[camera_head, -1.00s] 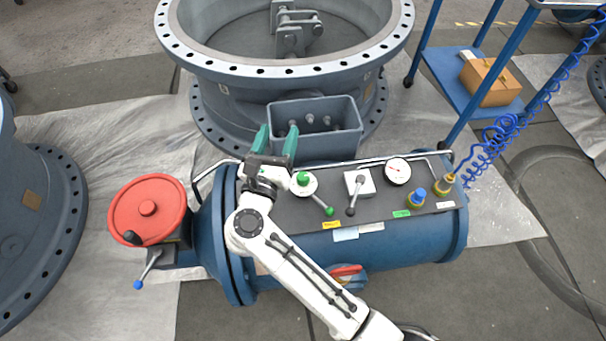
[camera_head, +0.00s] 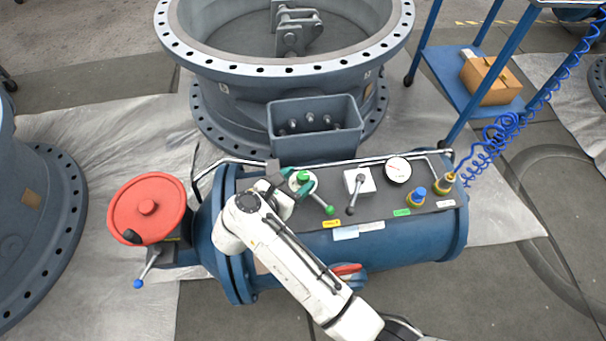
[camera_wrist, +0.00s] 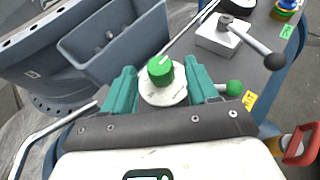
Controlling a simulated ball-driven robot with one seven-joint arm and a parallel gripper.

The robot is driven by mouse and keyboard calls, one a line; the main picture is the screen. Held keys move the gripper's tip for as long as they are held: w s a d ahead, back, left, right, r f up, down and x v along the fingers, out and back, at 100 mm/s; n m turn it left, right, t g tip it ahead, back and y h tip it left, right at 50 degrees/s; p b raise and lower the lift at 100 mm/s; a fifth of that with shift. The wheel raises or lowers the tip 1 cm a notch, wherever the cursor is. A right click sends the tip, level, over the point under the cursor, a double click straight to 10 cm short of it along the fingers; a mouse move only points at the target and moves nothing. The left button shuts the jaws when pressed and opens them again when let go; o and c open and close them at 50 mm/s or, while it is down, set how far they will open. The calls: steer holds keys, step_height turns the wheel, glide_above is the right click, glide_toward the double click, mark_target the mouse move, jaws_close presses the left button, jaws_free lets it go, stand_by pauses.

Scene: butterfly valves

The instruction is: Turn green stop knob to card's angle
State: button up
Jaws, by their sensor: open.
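The green knob (camera_head: 302,176) sits on a round white plate on the dark panel of the blue tank. In the wrist view the green knob (camera_wrist: 160,71) has a pale line on its top and lies between my two green fingers, with visible room on both sides. My gripper (camera_wrist: 161,84) is open and empty; the wrist view does not settle its height over the knob. In the head view my gripper (camera_head: 293,187) is at the knob and partly covers the plate. I cannot make out a card showing an angle; small labels on the tank are unreadable.
A rod with a green ball (camera_head: 329,210) sticks out beside the knob. Right of it are a white block with a black-ended lever (camera_head: 352,210), a gauge (camera_head: 398,170) and a blue-topped fitting (camera_head: 416,194). A metal rail and an open grey box (camera_head: 315,150) stand behind.

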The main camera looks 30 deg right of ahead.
mark_target(302, 177)
steer(key=shift+x, duration=1.55)
steer(key=c, duration=1)
steer(key=shift+o, duration=0.2)
